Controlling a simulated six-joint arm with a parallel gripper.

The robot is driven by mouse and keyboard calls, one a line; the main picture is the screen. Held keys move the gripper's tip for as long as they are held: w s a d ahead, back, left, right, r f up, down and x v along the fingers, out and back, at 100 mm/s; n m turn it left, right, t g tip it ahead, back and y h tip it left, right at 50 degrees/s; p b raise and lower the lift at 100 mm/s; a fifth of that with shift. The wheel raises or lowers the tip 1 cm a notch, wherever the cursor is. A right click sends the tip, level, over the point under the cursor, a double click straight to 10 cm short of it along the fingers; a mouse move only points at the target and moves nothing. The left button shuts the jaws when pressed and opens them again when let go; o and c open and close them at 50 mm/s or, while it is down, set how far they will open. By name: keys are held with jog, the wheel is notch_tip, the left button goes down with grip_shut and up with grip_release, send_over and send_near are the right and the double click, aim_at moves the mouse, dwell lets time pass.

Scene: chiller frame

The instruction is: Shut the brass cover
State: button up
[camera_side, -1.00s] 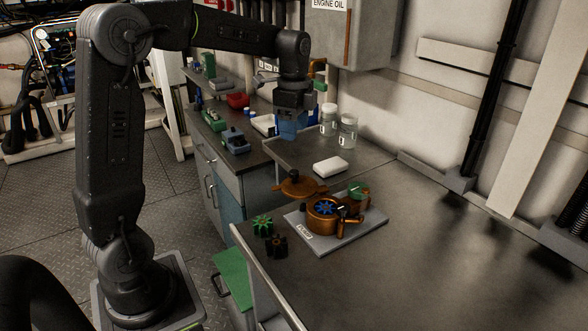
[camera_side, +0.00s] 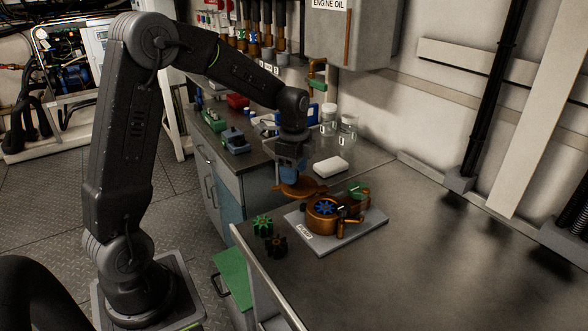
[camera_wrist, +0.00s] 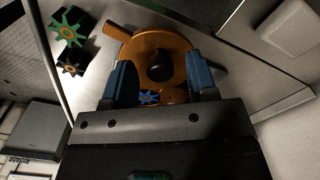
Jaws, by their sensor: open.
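The brass cover (camera_side: 301,189) is a flat, round plate just behind and left of the brass pump body (camera_side: 323,222). It does not lie over the blue gear (camera_side: 325,208), which shows uncovered in the body. I cannot tell if cover and body touch. In the wrist view the cover (camera_wrist: 150,43) has a black knob (camera_wrist: 160,66) and a tab at upper left. My gripper (camera_side: 292,178) is just above the cover, pointing down. In the wrist view its blue fingers (camera_wrist: 161,82) are open on either side of the knob, with gaps visible. The side view hides the knob.
The body stands on a grey plate (camera_side: 345,238) on the bench. A green gear (camera_side: 262,225) and a dark gear (camera_side: 276,246) lie left of it. A white block (camera_side: 331,167) and glass jars (camera_side: 347,131) stand behind. The bench at right is clear.

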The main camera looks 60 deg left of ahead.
grip_shut()
dwell(0.3)
